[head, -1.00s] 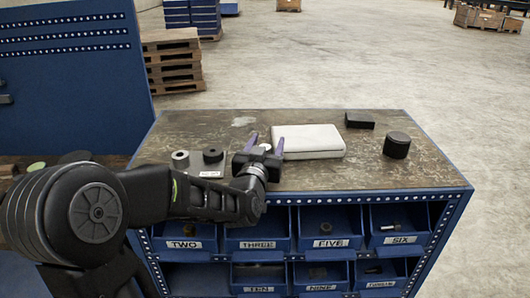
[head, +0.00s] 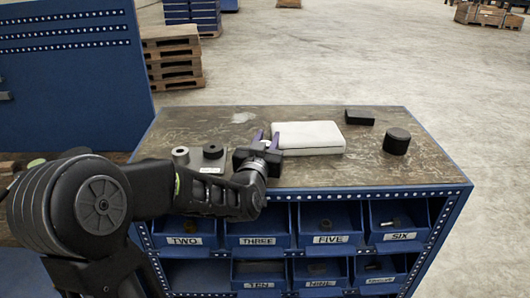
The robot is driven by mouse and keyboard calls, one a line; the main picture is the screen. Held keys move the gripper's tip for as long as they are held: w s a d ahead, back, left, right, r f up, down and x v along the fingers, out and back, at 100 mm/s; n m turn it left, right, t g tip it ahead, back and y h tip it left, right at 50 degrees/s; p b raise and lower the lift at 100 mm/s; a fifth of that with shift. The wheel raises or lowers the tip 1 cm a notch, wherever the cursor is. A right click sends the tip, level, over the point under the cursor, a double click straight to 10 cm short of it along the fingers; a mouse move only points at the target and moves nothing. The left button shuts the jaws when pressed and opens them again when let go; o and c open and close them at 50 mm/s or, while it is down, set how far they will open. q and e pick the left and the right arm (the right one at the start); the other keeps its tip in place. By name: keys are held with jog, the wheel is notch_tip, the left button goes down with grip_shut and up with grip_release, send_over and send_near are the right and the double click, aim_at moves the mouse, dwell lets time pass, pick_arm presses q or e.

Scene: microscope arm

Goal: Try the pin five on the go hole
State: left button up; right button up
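My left gripper (head: 266,137) is above the bench top, just right of the gauge plate and by the left end of the white case. Its two purple fingertips point away from me with a gap between them; I see nothing held there. A grey ring (head: 181,155) and a black ring (head: 213,151) stand on the labelled grey plate (head: 208,164); which is the go hole, I cannot read. The bin marked FIVE (head: 327,239) holds a small dark piece (head: 326,224), perhaps pin five. My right gripper is not in view.
A white case (head: 308,137) lies behind the gripper. A black block (head: 359,117) and a black cylinder (head: 397,141) stand at the right of the bench top (head: 340,173). Labelled blue bins, including SIX (head: 400,237), sit below the front edge. The right front of the top is clear.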

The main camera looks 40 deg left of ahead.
pick_arm(q)
grip_shut()
jog(key=shift+r, duration=0.1)
dwell(0.3)
notch_tip(320, 180, up, 10)
dwell(0.5)
dwell(0.8)
